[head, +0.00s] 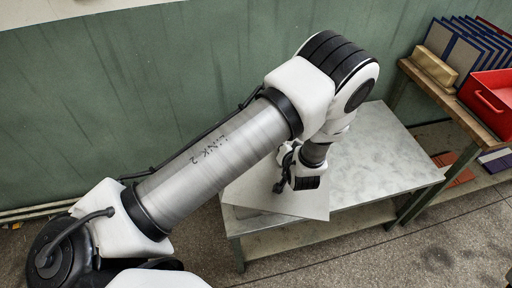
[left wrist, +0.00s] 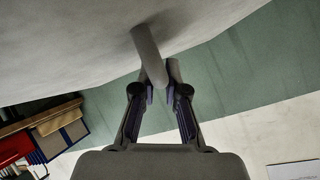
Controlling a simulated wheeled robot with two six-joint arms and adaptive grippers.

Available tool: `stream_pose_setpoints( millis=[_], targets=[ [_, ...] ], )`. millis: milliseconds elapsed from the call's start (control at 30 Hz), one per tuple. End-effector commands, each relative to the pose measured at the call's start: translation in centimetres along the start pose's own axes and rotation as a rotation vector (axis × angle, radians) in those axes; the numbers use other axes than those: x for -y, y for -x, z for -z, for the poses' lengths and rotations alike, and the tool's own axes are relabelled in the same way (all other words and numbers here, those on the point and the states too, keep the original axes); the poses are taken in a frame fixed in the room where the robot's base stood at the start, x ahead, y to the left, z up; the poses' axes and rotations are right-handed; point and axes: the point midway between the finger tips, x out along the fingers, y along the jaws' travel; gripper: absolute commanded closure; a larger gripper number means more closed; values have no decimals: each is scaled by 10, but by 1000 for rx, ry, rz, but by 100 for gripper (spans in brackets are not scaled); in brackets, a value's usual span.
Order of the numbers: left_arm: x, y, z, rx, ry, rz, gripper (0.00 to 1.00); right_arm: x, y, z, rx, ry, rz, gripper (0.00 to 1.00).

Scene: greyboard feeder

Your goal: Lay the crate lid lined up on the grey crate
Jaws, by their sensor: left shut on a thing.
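The crate lid (head: 255,191) is a flat, light grey panel under my left gripper (head: 283,182), over the left part of the grey table. My left gripper is shut on the lid's bar handle. In the left wrist view the fingers (left wrist: 163,93) close around the grey handle (left wrist: 148,52), and the lid's broad face (left wrist: 70,40) fills the top. The grey crate cannot be made out clearly; the lid and my arm cover that part of the table. I cannot tell whether the lid touches anything beneath it. My right gripper is not in view.
The grey table (head: 375,160) is bare to the right of the lid. A wooden shelf unit at the right holds a red bin (head: 490,100), a cardboard-coloured block (head: 435,68) and several blue panels (head: 462,52). A green wall stands behind.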

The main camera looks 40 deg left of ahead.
Motion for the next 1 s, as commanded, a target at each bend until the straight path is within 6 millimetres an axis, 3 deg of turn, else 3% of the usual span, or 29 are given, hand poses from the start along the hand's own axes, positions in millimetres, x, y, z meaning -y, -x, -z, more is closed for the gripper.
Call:
stream_pose_setpoints(
  millis=[200,333,400,600,833,867,900,1000],
  targets=[
    [-38,-17,-43,150,199,219,100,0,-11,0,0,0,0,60],
    [-53,-19,-54,187,253,281,100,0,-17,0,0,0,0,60],
    [-56,-23,-58,192,260,292,100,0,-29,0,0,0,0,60],
    [-53,-38,-60,189,260,294,100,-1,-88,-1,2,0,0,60],
    [-43,-45,-60,189,262,294,100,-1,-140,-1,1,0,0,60],
    [-41,-46,-59,190,262,294,100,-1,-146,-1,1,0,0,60],
    [-28,-52,-52,197,264,295,100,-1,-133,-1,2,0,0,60],
    [-12,-74,-48,197,264,295,100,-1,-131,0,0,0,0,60]
  ],
)
